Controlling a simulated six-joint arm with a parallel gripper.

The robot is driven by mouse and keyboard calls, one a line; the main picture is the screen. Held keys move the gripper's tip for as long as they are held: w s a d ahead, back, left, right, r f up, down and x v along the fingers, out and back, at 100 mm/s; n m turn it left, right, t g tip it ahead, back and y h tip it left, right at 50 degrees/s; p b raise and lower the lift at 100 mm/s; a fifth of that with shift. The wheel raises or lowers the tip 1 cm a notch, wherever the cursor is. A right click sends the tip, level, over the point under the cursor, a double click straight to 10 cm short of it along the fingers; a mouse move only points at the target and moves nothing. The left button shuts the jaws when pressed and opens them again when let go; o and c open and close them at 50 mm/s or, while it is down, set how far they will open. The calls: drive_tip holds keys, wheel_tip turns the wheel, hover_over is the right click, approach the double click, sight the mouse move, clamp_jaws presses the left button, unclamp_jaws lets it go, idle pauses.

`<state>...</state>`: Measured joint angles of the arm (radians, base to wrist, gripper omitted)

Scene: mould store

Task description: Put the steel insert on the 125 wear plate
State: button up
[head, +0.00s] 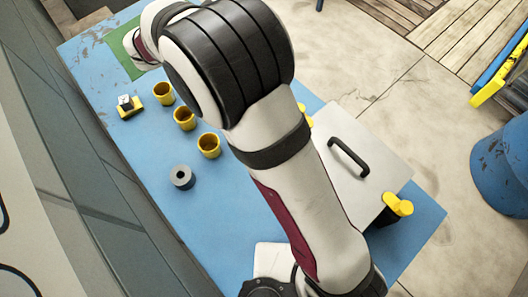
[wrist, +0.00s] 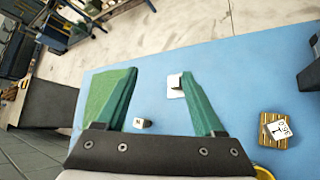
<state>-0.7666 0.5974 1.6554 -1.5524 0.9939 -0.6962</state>
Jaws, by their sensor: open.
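My gripper (wrist: 160,73) is open above the blue table, its two green fingers spread with nothing held between them. In the wrist view a small pale block with a dark mark (wrist: 142,123) sits beside the left finger, near the green mat (wrist: 98,92). A flat white plate (wrist: 173,94) lies partly behind the right finger. A yellow-brown block (wrist: 270,141) at the right carries a white piece with dark characters (wrist: 280,127); I cannot read them surely. No piece reads clearly as 125, and I cannot tell which is the steel insert. In the head view my arm hides the fingers.
Three yellow cups (head: 184,118) stand in a row on the blue table (head: 150,150), with a grey ring-shaped cylinder (head: 182,177) nearby. A pale panel with a black handle (head: 375,150) is at the right, a yellow-topped object (head: 399,206) at its corner. A blue drum (head: 502,170) stands on the floor.

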drive_tip(key=s+d+r+m+g+h, duration=0.1)
drive_tip(key=s+d+r+m+g, duration=0.15)
drive_tip(key=s+d+m, duration=0.6)
drive_tip(key=s+d+r+m+g+h, duration=0.1)
drive_tip(key=s+d+m+g, duration=0.35)
drive_tip(key=d, duration=0.75)
drive_tip(key=s+f+m+g+y, duration=0.1)
drive_tip(key=s+m+y, duration=0.2)
drive_tip(key=s+m, duration=0.5)
drive_tip(key=s+f+m+g+y, duration=0.1)
drive_tip(key=s+m+y, duration=0.3)
drive_tip(key=s+m, duration=0.4)
drive_tip(key=s+g, duration=0.1)
drive_tip(key=s, duration=0.5)
drive_tip(key=shift+s+f+m+g, duration=0.25)
drive_tip(key=shift+s+m+g, duration=0.05)
